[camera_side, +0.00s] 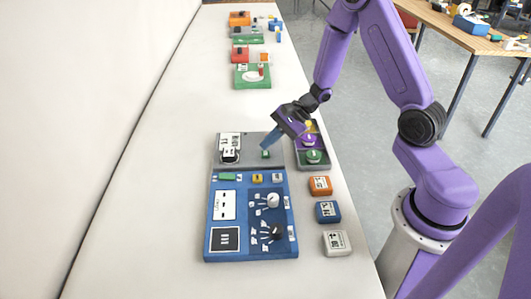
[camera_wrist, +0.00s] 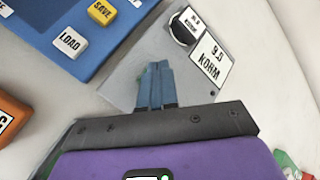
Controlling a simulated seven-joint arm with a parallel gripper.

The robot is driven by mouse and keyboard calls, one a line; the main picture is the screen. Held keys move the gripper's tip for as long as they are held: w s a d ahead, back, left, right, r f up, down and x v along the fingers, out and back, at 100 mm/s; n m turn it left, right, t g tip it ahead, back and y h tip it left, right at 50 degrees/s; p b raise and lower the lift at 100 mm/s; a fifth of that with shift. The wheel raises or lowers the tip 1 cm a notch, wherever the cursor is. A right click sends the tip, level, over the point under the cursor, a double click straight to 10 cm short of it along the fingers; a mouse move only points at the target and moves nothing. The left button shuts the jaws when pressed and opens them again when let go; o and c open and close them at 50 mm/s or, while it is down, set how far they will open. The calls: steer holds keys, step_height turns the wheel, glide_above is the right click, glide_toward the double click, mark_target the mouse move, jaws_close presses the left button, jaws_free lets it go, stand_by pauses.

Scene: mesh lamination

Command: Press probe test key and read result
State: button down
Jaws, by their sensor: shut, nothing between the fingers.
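The grey probe panel (camera_side: 245,139) sits at the back end of the blue console. A small green key (camera_side: 266,154) is on it; in the wrist view my fingers hide most of this key. A white readout (camera_wrist: 211,58) on the panel appears to read "9.5 KOHM" in the wrist view; it is too small to read in the side view. My gripper (camera_side: 265,147) is shut and empty, its blue fingers pointing down at the green key. In the wrist view the shut fingertips (camera_wrist: 155,68) overlap the key's spot; I cannot tell whether they touch it.
The blue console (camera_side: 249,190) has knobs and keys, including LOAD (camera_wrist: 69,42) and SAVE (camera_wrist: 102,12). Orange (camera_side: 320,186), blue (camera_side: 328,212) and white (camera_side: 336,242) blocks line the right edge. The table's left side is clear.

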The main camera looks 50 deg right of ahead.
mark_target(268, 154)
steer(key=shift+r, duration=0.1)
steer(key=shift+r, duration=2.4)
steer(key=shift+s+a+r, duration=0.1)
steer(key=shift+s+a, duration=0.05)
steer(key=shift+a, duration=0.15)
steer(key=s+a+r+n+g, duration=0.2)
steer(key=s+a+n+g, duration=0.1)
steer(key=s+a+n, duration=0.3)
steer(key=s+a+r+n+g, duration=0.35)
steer(key=s+n, duration=0.25)
steer(key=s, duration=0.3)
steer(key=s+d+r+n+t+h, duration=0.1)
steer(key=s+d+r+n+h, duration=0.2)
steer(key=s+n+h, duration=0.4)
steer(key=s+d+n, duration=0.1)
steer(key=s+n, duration=0.5)
steer(key=n, duration=0.3)
steer(key=shift+d+t, duration=0.2)
steer(key=shift+t, duration=0.15)
